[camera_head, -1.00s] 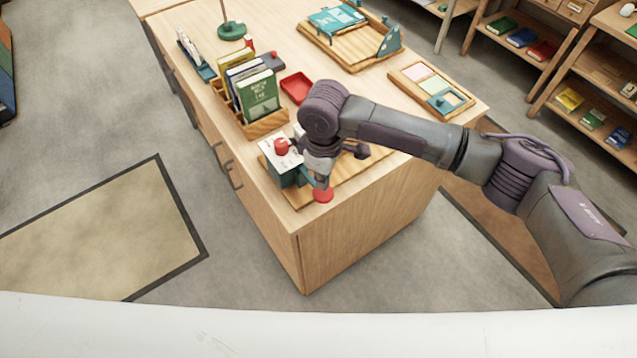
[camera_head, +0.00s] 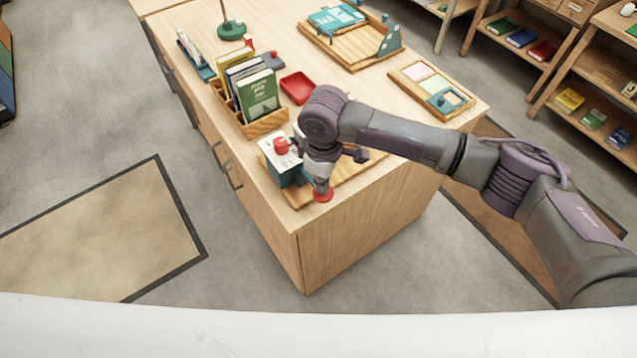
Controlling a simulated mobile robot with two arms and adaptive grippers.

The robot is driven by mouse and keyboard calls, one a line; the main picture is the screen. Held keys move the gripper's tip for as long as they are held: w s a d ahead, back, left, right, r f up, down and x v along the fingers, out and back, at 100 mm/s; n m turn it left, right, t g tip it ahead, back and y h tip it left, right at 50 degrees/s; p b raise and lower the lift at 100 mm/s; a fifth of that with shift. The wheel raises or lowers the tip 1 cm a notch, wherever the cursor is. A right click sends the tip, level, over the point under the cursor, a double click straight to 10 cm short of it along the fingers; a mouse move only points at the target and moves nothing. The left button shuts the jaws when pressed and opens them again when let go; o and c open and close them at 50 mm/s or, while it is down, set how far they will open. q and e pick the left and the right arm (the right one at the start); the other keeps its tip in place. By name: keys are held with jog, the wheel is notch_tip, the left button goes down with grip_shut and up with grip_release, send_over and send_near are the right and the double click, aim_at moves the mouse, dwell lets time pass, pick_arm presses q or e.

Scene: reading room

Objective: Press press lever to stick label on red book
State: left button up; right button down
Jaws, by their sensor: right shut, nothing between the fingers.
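A teal press (camera_head: 288,177) stands on a wooden board (camera_head: 300,198) at the near end of the desk. A white sheet and a red knob (camera_head: 281,146) show at its top. A second red round piece (camera_head: 323,195), probably the lever's end, shows at the board's front edge. My right gripper (camera_head: 321,186) is shut and points down just over this red piece; I cannot tell whether they touch. My right wrist hides much of the press and board. I cannot make out the red book at the press. My left gripper is not in view.
A wooden rack (camera_head: 262,127) with several upright books stands behind the press. A red tray (camera_head: 297,88), a board with pastel cards (camera_head: 432,88) and a wooden stand (camera_head: 350,47) lie further back. Shelves with books stand at the right.

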jog(key=shift+f+b, duration=0.65)
jog(key=shift+f, duration=1.15)
jog(key=shift+r, duration=0.1)
notch_tip(320, 180, up, 9)
jog(key=p, duration=0.9)
jog(key=shift+p, duration=0.3)
